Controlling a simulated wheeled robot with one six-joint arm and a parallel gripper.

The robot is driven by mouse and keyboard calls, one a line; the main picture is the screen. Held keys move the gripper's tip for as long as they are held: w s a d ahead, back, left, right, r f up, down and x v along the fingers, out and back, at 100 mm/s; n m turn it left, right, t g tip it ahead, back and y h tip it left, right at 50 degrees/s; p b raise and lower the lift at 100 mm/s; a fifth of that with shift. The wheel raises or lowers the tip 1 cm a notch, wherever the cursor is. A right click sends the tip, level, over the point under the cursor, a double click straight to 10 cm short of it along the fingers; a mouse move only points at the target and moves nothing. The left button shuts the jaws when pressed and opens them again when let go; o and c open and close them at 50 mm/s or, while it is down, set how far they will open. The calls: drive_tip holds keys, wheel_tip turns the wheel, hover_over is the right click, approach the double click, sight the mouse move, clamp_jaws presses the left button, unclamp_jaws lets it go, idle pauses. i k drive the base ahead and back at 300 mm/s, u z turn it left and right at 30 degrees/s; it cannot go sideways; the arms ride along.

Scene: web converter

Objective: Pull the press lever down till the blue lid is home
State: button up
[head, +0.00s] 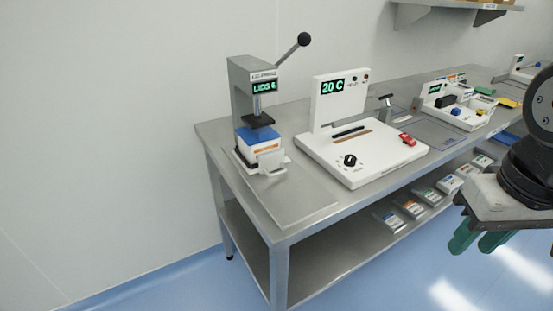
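The lid press (241,92) is a grey C-shaped stand at the left end of the steel bench, with a green display that seems to read "LIDS 6". Its lever (288,53) points up and right, ending in a black ball knob (304,39). The dark press pad (258,121) is just above the blue lid (256,134); I cannot tell whether they touch. The lid sits on a white container (265,151) with an orange-marked label. My gripper (479,241) is at the far right, in front of the bench and far from the lever. Its green fingers look apart and empty.
A white machine (340,100) with a "20 C" display stands right of the press. Farther right are a small clamp-like device (387,102) and a white tray (436,106) of coloured parts. The bench's front left corner (295,212) is bare. Labelled boxes (409,207) line the lower shelf.

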sight(304, 38)
drive_tip(key=u, duration=2.4)
drive_tip(key=i, duration=1.7)
drive_tip(key=z, duration=3.15)
